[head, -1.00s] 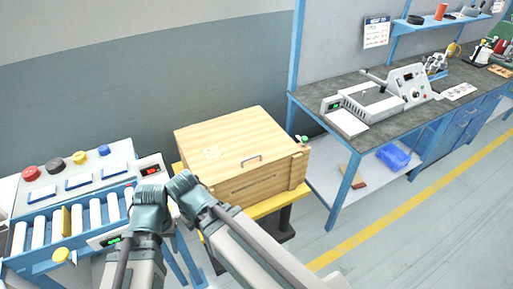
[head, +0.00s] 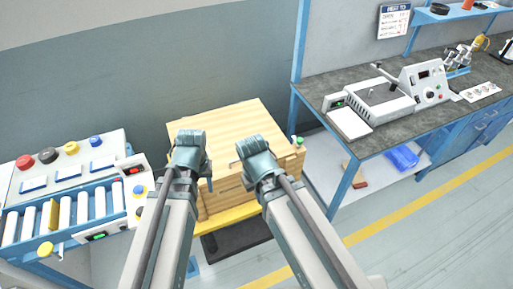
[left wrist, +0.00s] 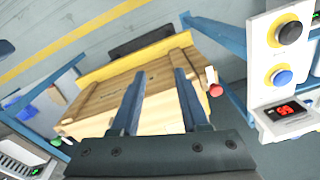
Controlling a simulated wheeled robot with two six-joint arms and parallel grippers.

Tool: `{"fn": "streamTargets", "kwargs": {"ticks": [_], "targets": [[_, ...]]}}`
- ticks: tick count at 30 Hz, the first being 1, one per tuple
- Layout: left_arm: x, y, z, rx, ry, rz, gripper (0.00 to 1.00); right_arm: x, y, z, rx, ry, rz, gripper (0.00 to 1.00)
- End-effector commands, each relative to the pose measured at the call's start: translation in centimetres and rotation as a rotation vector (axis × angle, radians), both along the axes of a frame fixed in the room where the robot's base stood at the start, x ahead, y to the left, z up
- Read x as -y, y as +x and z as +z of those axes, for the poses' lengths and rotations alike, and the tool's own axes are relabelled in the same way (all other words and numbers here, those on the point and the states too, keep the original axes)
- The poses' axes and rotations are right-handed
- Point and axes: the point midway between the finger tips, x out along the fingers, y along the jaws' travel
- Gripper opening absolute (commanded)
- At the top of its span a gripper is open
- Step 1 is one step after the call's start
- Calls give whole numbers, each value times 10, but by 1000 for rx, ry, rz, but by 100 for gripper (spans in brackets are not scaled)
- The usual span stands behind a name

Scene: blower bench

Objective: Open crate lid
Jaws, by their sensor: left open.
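The wooden crate (head: 212,126) stands on a yellow-topped stand (head: 225,218) against the wall, its lid lying closed. My left gripper (head: 189,139) is in front of the crate's left side, overlapping it in the head view. In the left wrist view the left gripper (left wrist: 157,92) shows two separated blue fingers, open, with the crate (left wrist: 93,106) beyond them and nothing between. My right gripper (head: 247,148) overlaps the crate's front right part; its jaw state is unclear. The lid handle is hidden in the head view, behind my grippers.
A roller conveyor (head: 65,210) with a button panel (head: 60,160) stands close on the left. A workbench (head: 395,125) with a grey machine (head: 372,98) stands on the right. A blue bin (head: 403,157) lies on its lower shelf. Floor is free at front right.

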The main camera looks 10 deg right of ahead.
Motion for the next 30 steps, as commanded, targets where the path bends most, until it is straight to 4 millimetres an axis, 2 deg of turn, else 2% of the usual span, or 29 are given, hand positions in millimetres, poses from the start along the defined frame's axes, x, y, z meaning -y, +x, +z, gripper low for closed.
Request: {"fn": "streamTargets", "kwargs": {"ticks": [1,7,16,20,24,30], "targets": [[-5,10,9,10,-6,57,45,0,0,9,0,0,1,0],[-10,34,17,43,-23,268,45,0,0,16,0,0,1,0],[2,74,24,85,-48,630,45,0,0,23,0,0,1,0],[22,99,25,112,-65,869,45,0,0,24,0,0,1,0],[53,128,26,141,-94,1177,45,0,0,24,0,0,1,0],[95,158,27,177,-143,1564,45,0,0,24,0,0,1,0]]}}
